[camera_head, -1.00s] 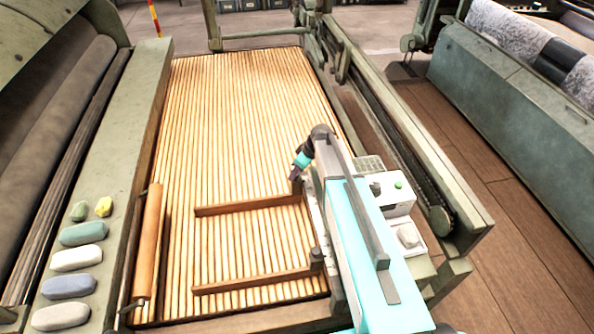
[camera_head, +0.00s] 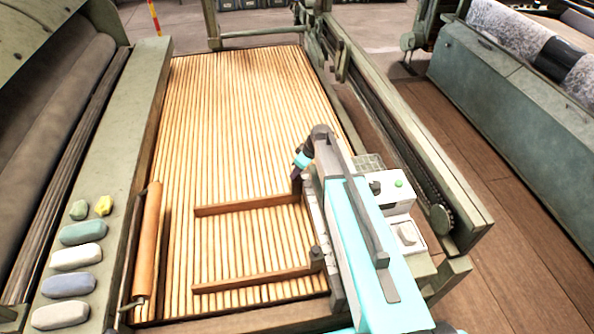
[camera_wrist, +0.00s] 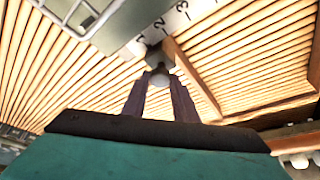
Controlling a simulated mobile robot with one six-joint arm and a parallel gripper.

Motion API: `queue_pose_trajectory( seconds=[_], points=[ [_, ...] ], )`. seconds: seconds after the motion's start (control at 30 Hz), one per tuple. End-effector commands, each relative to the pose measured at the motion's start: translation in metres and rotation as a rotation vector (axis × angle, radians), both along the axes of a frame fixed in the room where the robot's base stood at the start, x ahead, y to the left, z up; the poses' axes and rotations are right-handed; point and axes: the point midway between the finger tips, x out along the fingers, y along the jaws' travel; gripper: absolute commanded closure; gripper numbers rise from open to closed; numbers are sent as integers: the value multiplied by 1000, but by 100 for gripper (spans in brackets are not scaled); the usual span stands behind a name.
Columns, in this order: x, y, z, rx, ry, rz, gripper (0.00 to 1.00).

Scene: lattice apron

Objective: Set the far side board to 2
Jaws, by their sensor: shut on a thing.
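The far side board (camera_head: 248,204) is a brown wooden bar lying across the slatted lattice, and its right end meets the rail under my arm. A pale scale (camera_wrist: 160,24) beside the block shows a 2 and a 3. I cannot tell exactly which mark the board lines up with.
The near side board (camera_head: 252,281) lies parallel, closer to me, with its own dark knob (camera_head: 317,253). A wooden roller (camera_head: 147,250) lies at the lattice's left edge. Several coloured blocks line the left ledge.

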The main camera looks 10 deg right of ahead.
Motion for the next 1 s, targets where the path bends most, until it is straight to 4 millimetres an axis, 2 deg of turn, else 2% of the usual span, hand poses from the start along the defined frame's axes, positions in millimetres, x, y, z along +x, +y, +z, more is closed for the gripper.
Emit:
queue_pose_trajectory(
  seconds=[0.4,0.8,0.83,0.9,1.0],
  points=[
    [-34,0,-1,1,2,1,100],
    [-35,0,0,1,1,0,100],
    [-35,1,0,1,1,0,69],
    [-35,0,0,1,1,0,57],
    [-35,1,0,1,1,0,56]
  ],
)
